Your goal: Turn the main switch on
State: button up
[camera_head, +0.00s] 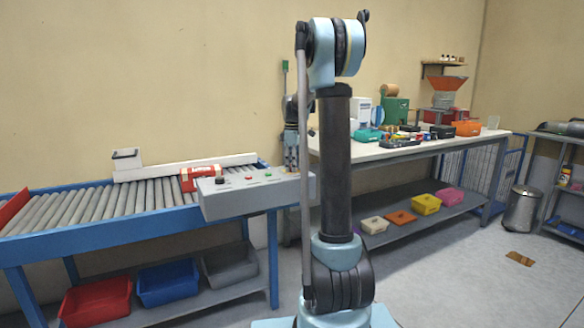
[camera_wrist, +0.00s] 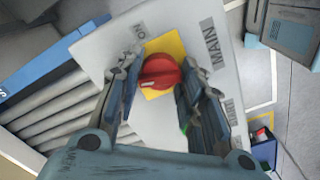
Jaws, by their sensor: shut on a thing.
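The main switch is a round red knob (camera_wrist: 160,72) on a yellow square plate (camera_wrist: 168,44), with the word MAIN printed beside it. It sits on the pale top of a control box (camera_head: 250,197) next to the roller conveyor. In the wrist view my gripper (camera_wrist: 163,64) has one finger on each side of the knob and is shut on it. In the head view my gripper (camera_head: 291,162) points down at the right end of the box. The knob is not clear there, hidden by the fingers and arm. The knob's setting is hard to read.
A green button (camera_wrist: 184,128) lies beside the right finger, partly covered. Other buttons on the box top include a red one (camera_head: 248,178). A red package (camera_head: 200,178) lies on the conveyor (camera_head: 120,197). A cluttered workbench (camera_head: 400,151) stands to the right.

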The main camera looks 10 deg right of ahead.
jog(key=m, duration=0.7)
jog(key=shift+w, duration=0.1)
jog(key=m, duration=0.4)
jog(key=shift+m, duration=1.8)
jog(key=o, duration=1)
notch_tip(320, 180, up, 12)
jog(key=shift+f, duration=0.1)
